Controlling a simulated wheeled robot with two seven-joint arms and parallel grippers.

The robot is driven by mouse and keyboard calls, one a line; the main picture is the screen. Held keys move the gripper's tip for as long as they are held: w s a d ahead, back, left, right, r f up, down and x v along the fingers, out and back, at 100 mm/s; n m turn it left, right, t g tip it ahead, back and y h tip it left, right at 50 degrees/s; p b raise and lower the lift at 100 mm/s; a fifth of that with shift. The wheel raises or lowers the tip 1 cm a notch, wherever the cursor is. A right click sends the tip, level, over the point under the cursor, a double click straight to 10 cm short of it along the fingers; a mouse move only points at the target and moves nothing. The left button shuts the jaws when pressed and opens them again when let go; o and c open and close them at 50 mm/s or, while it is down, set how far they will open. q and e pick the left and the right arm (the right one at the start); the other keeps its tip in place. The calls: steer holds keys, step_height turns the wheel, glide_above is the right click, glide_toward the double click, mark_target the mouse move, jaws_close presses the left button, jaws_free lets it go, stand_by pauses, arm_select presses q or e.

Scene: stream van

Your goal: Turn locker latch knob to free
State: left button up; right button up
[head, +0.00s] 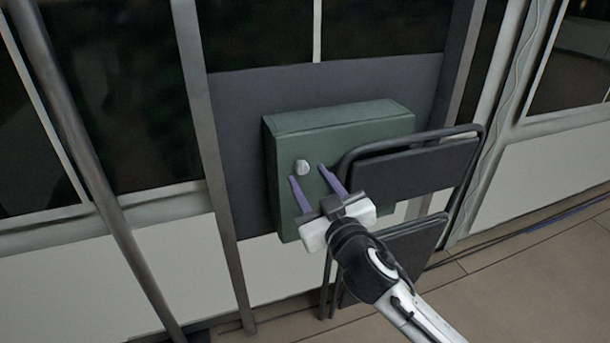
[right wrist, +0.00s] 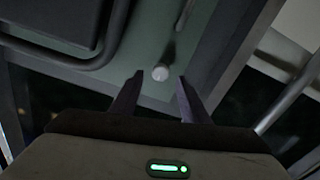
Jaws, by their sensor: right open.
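The locker (head: 350,118) is a green box mounted on a dark panel. In the right wrist view the knob (right wrist: 160,73) shows between and just beyond the fingertips (right wrist: 160,77), not gripped. I cannot tell from the knob which way it is turned. My left gripper is not in view.
A black folding chair (head: 418,168) stands right of the gripper, close to the locker's right side and my right arm. A metal pole (head: 90,170) stands at left. Cables (head: 535,226) run along the floor at right.

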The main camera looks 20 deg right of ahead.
mark_target(303, 170)
steer(key=shift+w, duration=1.7)
jaws_close()
